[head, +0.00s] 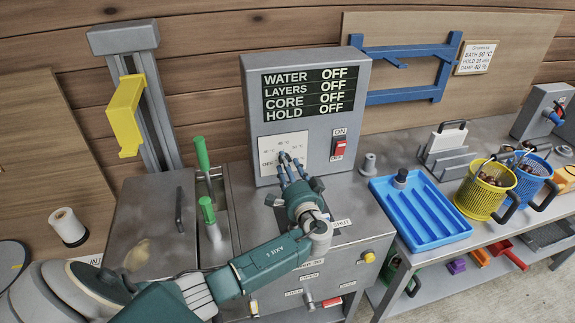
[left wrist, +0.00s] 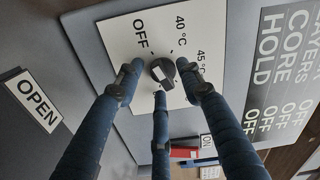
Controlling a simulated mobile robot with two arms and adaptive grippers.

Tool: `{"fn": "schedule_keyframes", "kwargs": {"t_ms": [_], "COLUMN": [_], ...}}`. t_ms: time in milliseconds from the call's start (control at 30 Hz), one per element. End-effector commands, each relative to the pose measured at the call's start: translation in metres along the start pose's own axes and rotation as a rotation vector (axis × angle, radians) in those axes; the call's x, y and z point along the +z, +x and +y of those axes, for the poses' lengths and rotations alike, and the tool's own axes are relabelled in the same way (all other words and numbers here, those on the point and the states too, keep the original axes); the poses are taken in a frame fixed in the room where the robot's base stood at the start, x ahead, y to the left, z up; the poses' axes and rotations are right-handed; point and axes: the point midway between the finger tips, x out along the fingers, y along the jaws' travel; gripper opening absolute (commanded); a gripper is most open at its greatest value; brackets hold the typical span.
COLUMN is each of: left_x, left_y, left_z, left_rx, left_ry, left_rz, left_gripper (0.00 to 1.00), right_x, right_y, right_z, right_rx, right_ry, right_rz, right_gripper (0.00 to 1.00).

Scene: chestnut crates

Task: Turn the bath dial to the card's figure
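The bath dial (head: 284,158) is a small dark knob on a white plate on the grey control box. In the left wrist view the dial (left wrist: 161,71) has a pale mark, and OFF, 40 °C and 45 °C are printed around it; I cannot tell the setting surely. My left gripper (head: 291,170) is in front of the dial. Its three blue fingers (left wrist: 158,82) stand spread around the knob, seemingly apart from it, with nothing held. The card (head: 475,57) on the back board reads BATH 50 °C. My right gripper is out of view.
The box's display (head: 310,90) reads OFF for water, layers, core and hold. A red ON switch (head: 339,147) is right of the dial. A blue tray (head: 420,214), a yellow basket (head: 483,192) and a blue basket (head: 533,178) stand to the right. Green handles (head: 202,157) rise at left.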

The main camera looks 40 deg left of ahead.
Motion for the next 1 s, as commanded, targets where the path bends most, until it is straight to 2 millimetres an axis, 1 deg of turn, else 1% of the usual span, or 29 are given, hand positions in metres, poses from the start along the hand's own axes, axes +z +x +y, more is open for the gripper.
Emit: {"fn": "schedule_keyframes", "kwargs": {"t_ms": [133,200,267,300,333,667,867,1000], "left_x": [0.000,0.000,0.000,0.000,0.000,0.001,0.002,0.003], "left_y": [0.000,0.000,0.000,0.000,-0.001,-0.002,-0.003,-0.003], "left_z": [0.000,0.000,0.001,0.001,0.001,0.004,0.005,0.006], "left_rx": [0.000,0.000,0.001,0.002,0.002,0.008,0.011,0.012], "left_ry": [0.000,0.000,0.000,0.000,0.000,0.043,0.156,0.264], "left_rz": [0.000,0.000,-0.001,0.000,0.000,0.000,0.000,-0.001], "left_gripper": [0.38,0.24,0.12,0.04,0.02,0.01,0.01,0.01], "right_x": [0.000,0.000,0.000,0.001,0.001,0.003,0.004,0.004], "right_y": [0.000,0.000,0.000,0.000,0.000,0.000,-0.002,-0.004], "right_z": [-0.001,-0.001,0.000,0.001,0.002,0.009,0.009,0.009], "right_rx": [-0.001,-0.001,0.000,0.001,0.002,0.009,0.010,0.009], "right_ry": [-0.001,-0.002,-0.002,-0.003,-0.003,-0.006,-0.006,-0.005], "right_rz": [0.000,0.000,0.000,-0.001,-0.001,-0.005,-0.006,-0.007], "right_gripper": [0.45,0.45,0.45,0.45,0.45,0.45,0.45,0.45]}}
